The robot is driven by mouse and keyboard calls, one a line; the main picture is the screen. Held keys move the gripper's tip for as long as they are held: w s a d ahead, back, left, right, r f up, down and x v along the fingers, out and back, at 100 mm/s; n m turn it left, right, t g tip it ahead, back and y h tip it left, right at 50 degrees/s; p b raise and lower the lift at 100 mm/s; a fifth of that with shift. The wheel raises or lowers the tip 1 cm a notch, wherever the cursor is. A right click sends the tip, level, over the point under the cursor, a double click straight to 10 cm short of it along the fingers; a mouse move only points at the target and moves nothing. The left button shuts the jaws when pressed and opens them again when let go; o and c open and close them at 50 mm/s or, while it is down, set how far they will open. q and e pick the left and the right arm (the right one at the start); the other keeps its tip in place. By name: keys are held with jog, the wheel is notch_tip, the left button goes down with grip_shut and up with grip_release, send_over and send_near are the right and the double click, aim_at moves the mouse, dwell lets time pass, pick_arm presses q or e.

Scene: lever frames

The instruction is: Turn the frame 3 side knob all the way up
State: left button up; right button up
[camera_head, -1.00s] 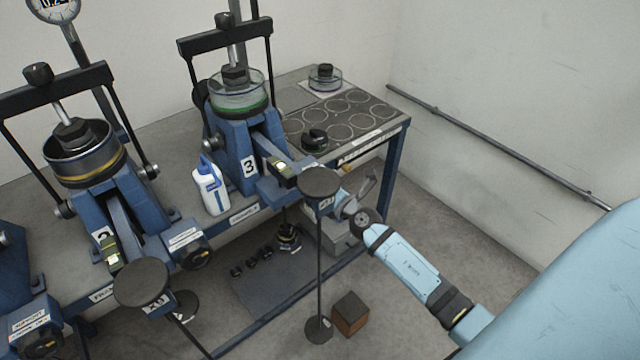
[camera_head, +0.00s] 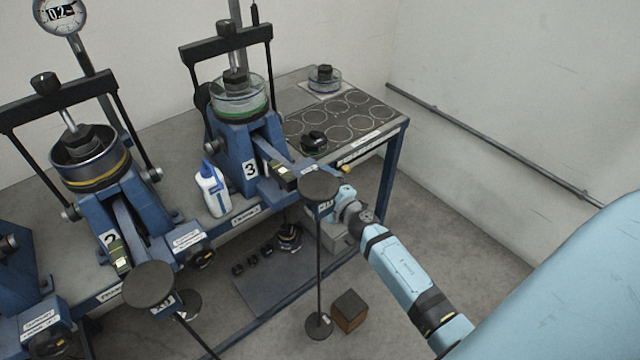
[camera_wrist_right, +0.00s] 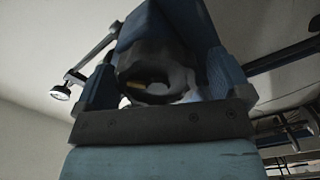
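Frame 3 (camera_head: 251,168) is the blue lever frame marked "3" at the middle of the bench in the head view. Its side knob is hidden there behind the hanger's dark disc and my right gripper (camera_head: 343,196). In the right wrist view, a dark round knob (camera_wrist_right: 150,62) with a hollow face sits between the two blue fingers of my right gripper (camera_wrist_right: 158,82), against a blue body. The fingers are on both sides of it, very close. Whether they press on it does not show. My left gripper is not in view.
A dark disc on a tall hanger rod (camera_head: 319,186) stands just left of my right gripper. A white bottle (camera_head: 213,190) stands left of frame 3. Frame 2 (camera_head: 115,205) is farther left. A wooden block (camera_head: 349,311) lies on the floor. Floor at right is open.

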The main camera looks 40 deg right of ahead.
jog(key=shift+s, duration=0.1)
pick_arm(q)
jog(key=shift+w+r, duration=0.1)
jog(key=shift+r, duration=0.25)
pick_arm(e)
jog(key=s, duration=0.5)
jog(key=shift+s+d+r, duration=0.1)
jog(key=shift+s+d, duration=0.15)
jog(key=shift+s, duration=0.1)
